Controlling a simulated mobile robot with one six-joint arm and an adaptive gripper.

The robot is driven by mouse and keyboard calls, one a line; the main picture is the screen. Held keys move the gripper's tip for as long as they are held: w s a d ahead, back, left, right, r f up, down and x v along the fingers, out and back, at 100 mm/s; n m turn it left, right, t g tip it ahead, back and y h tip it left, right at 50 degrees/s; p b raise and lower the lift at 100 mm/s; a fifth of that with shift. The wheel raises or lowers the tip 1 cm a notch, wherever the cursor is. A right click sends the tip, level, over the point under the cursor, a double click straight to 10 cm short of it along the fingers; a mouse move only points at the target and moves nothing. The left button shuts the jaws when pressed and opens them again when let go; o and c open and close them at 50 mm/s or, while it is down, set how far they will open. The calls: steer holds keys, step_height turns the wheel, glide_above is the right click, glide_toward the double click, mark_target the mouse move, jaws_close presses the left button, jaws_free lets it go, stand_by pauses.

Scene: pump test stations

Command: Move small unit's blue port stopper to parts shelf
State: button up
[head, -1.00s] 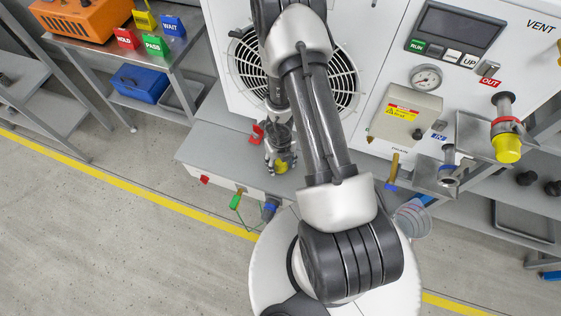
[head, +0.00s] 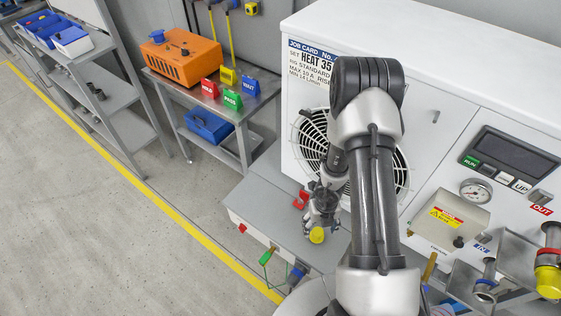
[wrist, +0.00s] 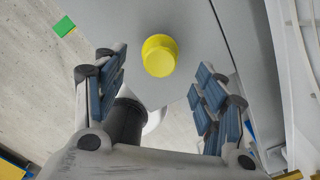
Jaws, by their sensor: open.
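My gripper (head: 322,207) is open over the grey ledge in front of the large white cabinet. In the wrist view my gripper's fingers (wrist: 160,95) are spread wide, with nothing held. A yellow stopper (wrist: 159,56) lies just beyond and between the fingertips, apart from both. The same yellow stopper shows below my gripper in the head view (head: 317,235). Another yellow stopper (head: 549,282) caps the red-ringed pipe at the right. I cannot tell which unit is the small one.
An orange unit (head: 180,57) and coloured signs (head: 232,100) stand on a metal table at the back. A grey rack (head: 107,92) with blue bins (head: 70,38) and dark parts is at the left. A red piece (head: 301,199) is beside my gripper. The floor at left is clear.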

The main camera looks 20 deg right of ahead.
step_height(320, 180, up, 2)
steer(key=shift+r+p, duration=0.15)
steer(key=shift+p, duration=0.45)
steer(key=w+a+r+t+y, duration=0.2)
steer(key=w+a+t, duration=0.1)
steer(key=w+a, duration=0.25)
steer(key=w+a+r+n+t+y, duration=0.1)
steer(key=w+a+r+t+y, duration=0.15)
steer(key=r, duration=0.35)
steer(key=w+a+r+n+t+y+b, duration=0.1)
steer(key=r+t+y, duration=0.1)
steer(key=r+y, duration=0.3)
steer(key=w+a+r+n+t+y, duration=0.1)
steer(key=w+a+r+t+y, duration=0.15)
steer(key=r, duration=0.45)
steer(key=s+a+r+n+g+h, duration=0.1)
steer(key=s+a+r+n+g, duration=0.35)
steer(key=s+r+n, duration=0.35)
steer(key=s+a+r+n+g+h, duration=0.1)
steer(key=s+a+r+n+g, duration=0.3)
steer(key=s+r+n+g, duration=0.5)
steer(key=s+d+r+n+t+h, duration=0.6)
steer(key=s+d+n+t+h, duration=0.2)
steer(key=n, duration=0.9)
steer(key=shift+d+r+h, duration=0.4)
steer(key=shift+d+h, duration=0.25)
steer(key=shift+h, duration=0.35)
